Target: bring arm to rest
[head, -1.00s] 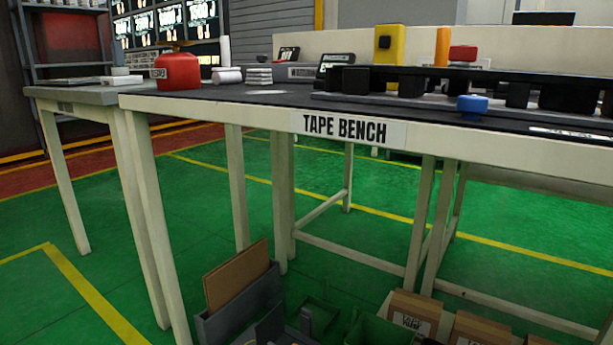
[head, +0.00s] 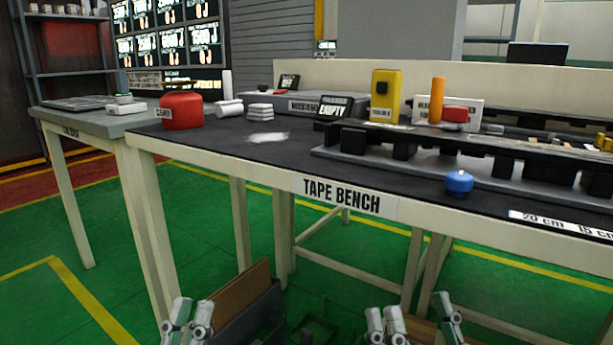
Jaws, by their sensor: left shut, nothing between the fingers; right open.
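My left gripper (head: 190,310) is at the bottom edge of the head view, left of centre, in front of the bench's left legs. Its fingers are close together with nothing between them. My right gripper (head: 416,308) is at the bottom edge, right of centre, below the bench's front edge. Its fingers are spread apart and empty. Both grippers appear apart from the tape bench (head: 240,164). The rest of both arms is cut off by the frame.
On the bench are a red container (head: 181,111), a blue knob (head: 458,183), a yellow box (head: 384,95) and a long black fixture (head: 440,140). A grey bin (head: 262,318) holding a brown board (head: 228,292) stands low behind my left gripper. A side table (head: 90,120) adjoins at left.

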